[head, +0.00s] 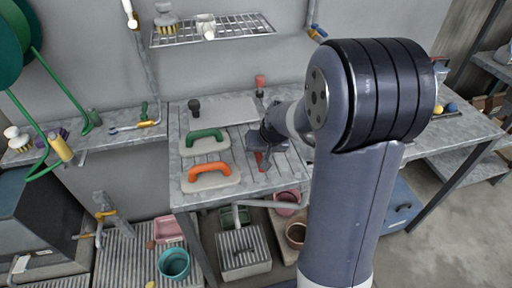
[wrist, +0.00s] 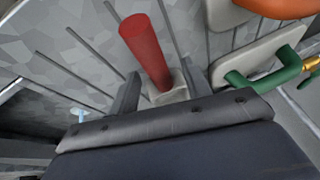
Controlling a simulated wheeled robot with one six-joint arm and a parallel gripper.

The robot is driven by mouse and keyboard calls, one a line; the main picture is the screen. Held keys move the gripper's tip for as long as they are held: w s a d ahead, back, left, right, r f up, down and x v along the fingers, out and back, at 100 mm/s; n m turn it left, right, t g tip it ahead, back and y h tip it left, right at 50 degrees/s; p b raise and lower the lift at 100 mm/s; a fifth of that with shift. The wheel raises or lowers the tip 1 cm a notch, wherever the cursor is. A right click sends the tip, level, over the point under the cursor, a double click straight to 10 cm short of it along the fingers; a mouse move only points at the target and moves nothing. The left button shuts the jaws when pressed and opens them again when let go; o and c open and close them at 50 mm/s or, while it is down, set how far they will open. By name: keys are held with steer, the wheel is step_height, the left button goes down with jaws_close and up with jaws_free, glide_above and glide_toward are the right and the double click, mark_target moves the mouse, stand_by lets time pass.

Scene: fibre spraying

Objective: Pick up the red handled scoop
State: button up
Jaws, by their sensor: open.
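The red handled scoop shows in the wrist view as a thick red handle (wrist: 145,50) with a pale grey part at its near end. The handle lies between my gripper's two dark fingers (wrist: 163,88), with a gap visible on either side. My gripper is open. In the head view my gripper (head: 268,145) is low over the slatted worktop, with the red handle (head: 261,161) just below it. My gripper and arm hide the rest of the scoop there.
An orange-handled float (head: 207,171) and a green-handled float (head: 204,136) lie left of my gripper on the worktop (head: 180,198). Another red-handled item (head: 260,82) stands at the back. A wire shelf (head: 230,30) hangs above. Tubs and a crate lie below.

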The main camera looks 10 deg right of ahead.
jaws_close()
stand_by(0.4)
steer(key=shift+r, duration=0.1)
